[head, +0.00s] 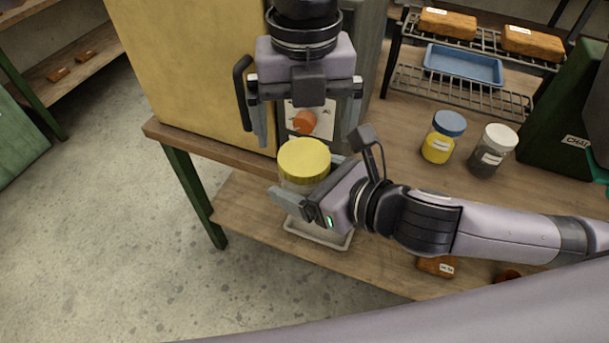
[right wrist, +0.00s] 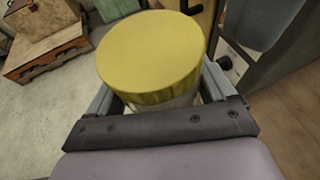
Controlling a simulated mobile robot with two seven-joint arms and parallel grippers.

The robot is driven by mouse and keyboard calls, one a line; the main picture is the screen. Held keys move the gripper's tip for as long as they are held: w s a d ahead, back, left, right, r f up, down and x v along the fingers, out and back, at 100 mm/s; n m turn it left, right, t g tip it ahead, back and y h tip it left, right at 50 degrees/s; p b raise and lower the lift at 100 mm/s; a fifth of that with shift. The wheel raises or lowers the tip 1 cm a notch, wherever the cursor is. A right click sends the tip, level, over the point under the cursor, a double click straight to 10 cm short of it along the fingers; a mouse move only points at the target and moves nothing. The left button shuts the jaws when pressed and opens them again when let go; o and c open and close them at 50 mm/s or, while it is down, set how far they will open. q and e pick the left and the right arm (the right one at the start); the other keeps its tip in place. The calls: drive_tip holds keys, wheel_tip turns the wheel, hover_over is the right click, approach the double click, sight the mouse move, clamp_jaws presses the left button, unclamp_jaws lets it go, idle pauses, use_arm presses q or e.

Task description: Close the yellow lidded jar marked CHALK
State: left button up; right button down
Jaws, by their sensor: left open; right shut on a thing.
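The jar with the yellow lid (head: 304,159) is upright in my right gripper (head: 308,180), whose fingers are on either side of its clear body. The lid sits on top of the jar; I cannot tell whether it is tight. The right wrist view shows the lid (right wrist: 152,55) from above, with the fingers around the body below it. No CHALK mark is readable on the jar from here. My left gripper (head: 305,125) is open and empty, pointing down just above and behind the lid, its fingers spread wider than the lid.
An orange knob (head: 304,122) is on a panel behind the left gripper. A blue-lidded jar (head: 443,137) and a white-lidded jar (head: 492,151) stand on the table at right. A wire rack (head: 460,88) holds a blue tray (head: 463,65). A pale tray (head: 318,236) lies below the held jar.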

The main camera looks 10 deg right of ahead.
use_arm(q)
wheel_tip(320, 180, up, 12)
idle(0.6)
